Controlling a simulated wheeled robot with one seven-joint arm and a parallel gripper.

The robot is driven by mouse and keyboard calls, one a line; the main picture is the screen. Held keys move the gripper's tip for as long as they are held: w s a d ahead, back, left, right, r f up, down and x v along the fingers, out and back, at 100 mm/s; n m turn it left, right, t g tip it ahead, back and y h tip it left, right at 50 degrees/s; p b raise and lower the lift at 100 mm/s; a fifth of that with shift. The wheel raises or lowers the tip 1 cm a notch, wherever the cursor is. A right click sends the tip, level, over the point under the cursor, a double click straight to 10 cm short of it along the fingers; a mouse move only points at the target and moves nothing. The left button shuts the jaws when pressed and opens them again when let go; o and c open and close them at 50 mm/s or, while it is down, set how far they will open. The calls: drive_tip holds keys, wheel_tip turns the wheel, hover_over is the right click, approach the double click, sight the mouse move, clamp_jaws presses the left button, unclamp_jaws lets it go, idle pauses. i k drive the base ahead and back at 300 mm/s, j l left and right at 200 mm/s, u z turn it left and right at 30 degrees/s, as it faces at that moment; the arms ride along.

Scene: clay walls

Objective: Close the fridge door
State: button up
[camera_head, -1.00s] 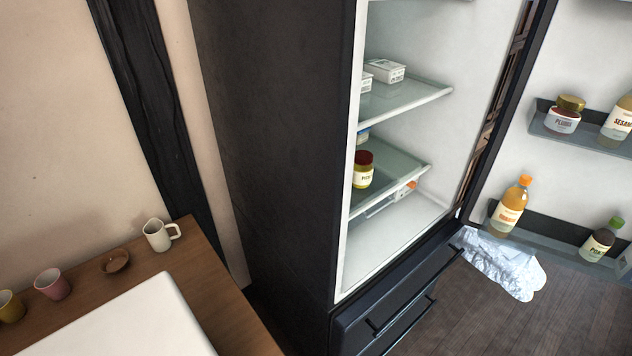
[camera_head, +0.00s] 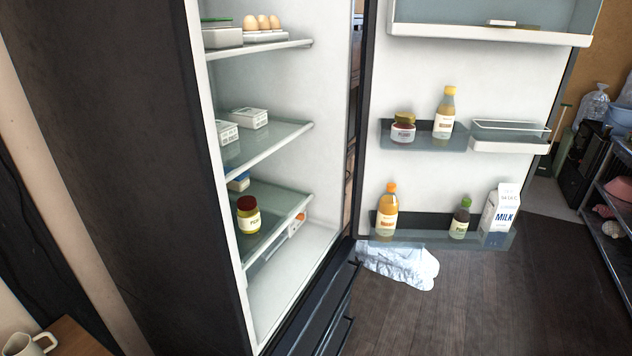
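The fridge (camera_head: 120,150) is a tall dark cabinet left of centre, with a white interior and glass shelves. Its door (camera_head: 480,180) stands wide open to the right, showing its white inner face. The lower drawer (camera_head: 318,310) below the compartment looks shut. My gripper does not show in this view.
A metal rack (camera_head: 603,190) with bowls stands at the far right. A wooden counter (camera_head: 66,340) with a white mug (camera_head: 26,344) is at the lower left.

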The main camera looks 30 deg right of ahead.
sight(510, 74)
drive_tip(key=l+z, duration=0.15)
drive_tip(key=z, duration=0.6)
drive_tip(key=i+l+z, duration=0.2)
drive_tip(key=l+z, duration=0.15)
drive_tip(key=i+l+z, duration=0.5)
drive_tip(key=z, duration=0.15)
drive_tip(key=i+l+z, duration=0.1)
drive_tip(key=i+l, duration=0.6)
drive_tip(key=i, duration=0.15)
